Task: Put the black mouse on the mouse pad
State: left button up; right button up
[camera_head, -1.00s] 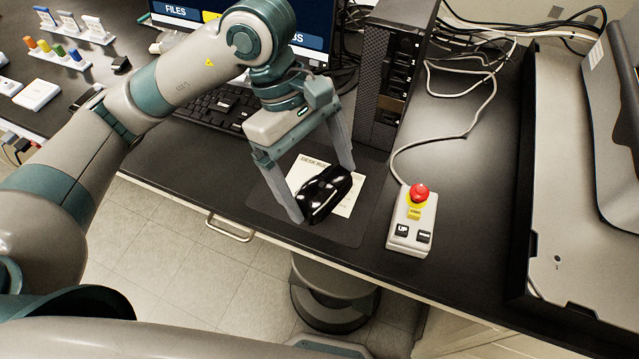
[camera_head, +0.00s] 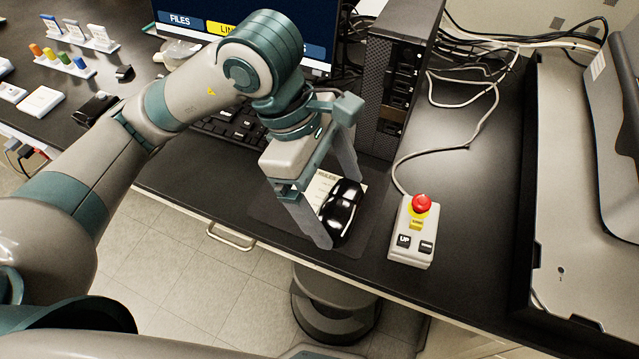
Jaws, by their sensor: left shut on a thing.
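The glossy black mouse (camera_head: 345,207) is between the two fingers of my left gripper (camera_head: 337,212). The gripper is shut on it, one finger on each side. The dark mouse pad (camera_head: 282,226) lies at the front edge of the desk, beneath the gripper and mouse. The mouse is over the right part of the pad; I cannot tell whether its underside touches. A pale printed card (camera_head: 321,187) lies on the pad, partly hidden by the mouse and a finger. My right gripper is not in view.
A control box (camera_head: 411,233) with a red button stands close right of the pad, its cable running back. A computer tower (camera_head: 398,85) stands behind. A keyboard (camera_head: 225,125) and monitor are behind the left arm. A large grey machine (camera_head: 575,190) fills the right.

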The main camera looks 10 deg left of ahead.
pick_arm(q)
jog(key=w+a+f+p, duration=0.1)
jog(key=w+f, duration=0.1)
jog(key=w, duration=0.1)
jog(key=w+a+f+p, duration=0.1)
jog(key=w+a+f, duration=0.1)
jog(key=w, duration=0.1)
jog(key=w+a+f+p, duration=0.1)
jog(key=w+a+f, duration=0.1)
jog(key=w, duration=0.1)
jog(key=shift+w+f+p, duration=0.25)
jog(key=shift+w+p, duration=0.1)
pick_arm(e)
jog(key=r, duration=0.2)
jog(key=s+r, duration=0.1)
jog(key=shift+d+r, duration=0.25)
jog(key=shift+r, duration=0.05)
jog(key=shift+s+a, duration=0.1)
pick_arm(q)
jog(key=shift+f, duration=0.2)
notch_tip(320, 180, down, 3)
jog(key=shift+r+p, duration=0.2)
jog(key=shift+p, duration=0.75)
jog(key=shift+f, duration=0.55)
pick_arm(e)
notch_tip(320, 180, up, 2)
